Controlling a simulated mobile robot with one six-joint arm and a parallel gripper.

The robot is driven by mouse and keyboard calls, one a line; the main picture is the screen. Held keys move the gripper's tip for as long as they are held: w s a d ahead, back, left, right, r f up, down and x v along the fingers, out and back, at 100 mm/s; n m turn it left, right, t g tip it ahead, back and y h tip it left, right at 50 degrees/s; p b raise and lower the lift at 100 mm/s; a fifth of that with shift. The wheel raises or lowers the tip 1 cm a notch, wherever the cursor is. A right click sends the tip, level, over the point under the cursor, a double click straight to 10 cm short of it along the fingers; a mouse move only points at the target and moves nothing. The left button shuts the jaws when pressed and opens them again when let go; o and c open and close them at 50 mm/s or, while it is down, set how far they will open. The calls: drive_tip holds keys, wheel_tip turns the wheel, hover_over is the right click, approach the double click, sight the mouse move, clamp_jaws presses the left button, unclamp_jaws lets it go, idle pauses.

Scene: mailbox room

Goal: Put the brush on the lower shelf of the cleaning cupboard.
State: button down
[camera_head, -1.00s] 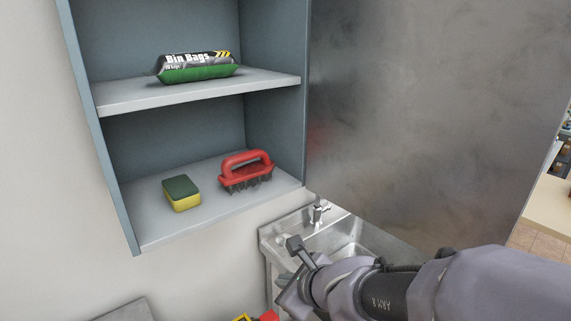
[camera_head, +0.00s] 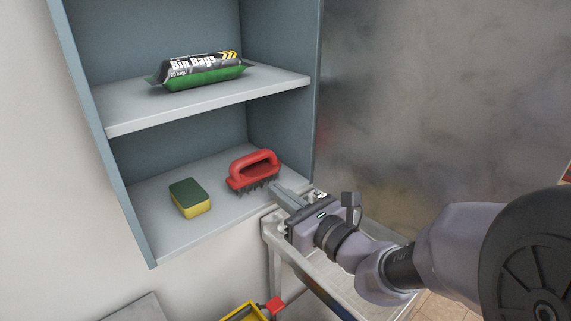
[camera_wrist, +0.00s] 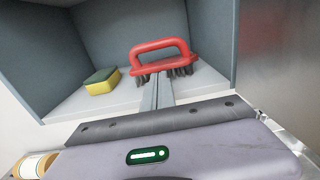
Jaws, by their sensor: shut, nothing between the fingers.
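The red brush (camera_head: 253,170) with dark bristles rests on the lower shelf (camera_head: 160,230) of the open blue-grey cupboard, handle up, towards the right side. It also shows in the wrist view (camera_wrist: 160,57). My gripper (camera_head: 278,190) is shut and empty. Its closed fingers (camera_wrist: 157,92) point at the brush from the front right, their tips close to the bristles. I cannot tell whether they touch it.
A green and yellow sponge (camera_head: 190,198) lies left of the brush on the same shelf. A pack of bin bags (camera_head: 200,70) lies on the upper shelf.

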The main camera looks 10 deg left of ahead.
sight(248, 169)
drive_tip(key=shift+x, duration=2)
drive_tip(key=p+x, duration=0.1)
drive_tip(key=x, duration=0.5)
drive_tip(key=shift+w+a, duration=0.1)
